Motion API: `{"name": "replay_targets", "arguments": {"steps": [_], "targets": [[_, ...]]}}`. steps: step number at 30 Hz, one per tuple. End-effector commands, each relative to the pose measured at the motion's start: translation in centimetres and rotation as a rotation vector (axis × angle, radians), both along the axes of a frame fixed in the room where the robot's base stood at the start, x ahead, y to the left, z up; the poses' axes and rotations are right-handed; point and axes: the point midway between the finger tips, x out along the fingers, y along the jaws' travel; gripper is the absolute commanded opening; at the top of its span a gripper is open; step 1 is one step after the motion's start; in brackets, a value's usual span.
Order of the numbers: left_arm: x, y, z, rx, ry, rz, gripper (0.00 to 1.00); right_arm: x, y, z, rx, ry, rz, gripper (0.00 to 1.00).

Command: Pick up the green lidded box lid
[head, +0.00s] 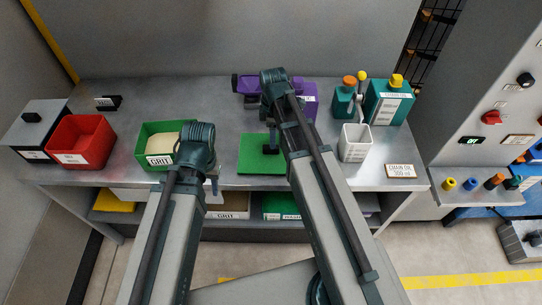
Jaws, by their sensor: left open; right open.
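The green lid (253,164) is a flat square with a dark knob (270,149) and lies on the steel bench. My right gripper (271,137) is open and points down right over the knob; I cannot tell whether its fingers are around it. The green open box (144,143), labelled GRIT, stands to the left with pale contents. My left gripper (214,184) is open beside the box's right side, mostly hidden behind its own wrist.
A red bin (82,141) and a grey lidded box (32,127) stand at the left. A purple machine (249,84) stands behind the lid. A white container (355,142), teal bottle (343,103) and teal canister (389,104) stand at the right. The bench front is mostly clear.

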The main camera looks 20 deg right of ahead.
Motion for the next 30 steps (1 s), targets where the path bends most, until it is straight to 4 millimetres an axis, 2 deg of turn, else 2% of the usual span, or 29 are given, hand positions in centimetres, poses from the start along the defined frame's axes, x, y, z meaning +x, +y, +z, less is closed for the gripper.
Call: {"name": "replay_targets", "arguments": {"steps": [5,16,26,30], "targets": [[0.0,0.0,-0.7,0.000,0.000,0.000,0.40,0.0,0.1,-0.7,0.000,0.000,0.000,0.65],[0.0,0.0,-5.0,0.000,0.000,0.000,0.40,-0.1,0.7,-4.9,0.000,0.000,0.000,0.65],[0.0,0.0,-5.1,0.000,0.000,0.000,0.40,-0.1,0.6,-5.1,0.000,0.000,0.000,0.65],[0.0,0.0,-5.1,0.000,0.000,0.000,0.40,-0.1,0.6,-5.1,0.000,0.000,0.000,0.40]]}}
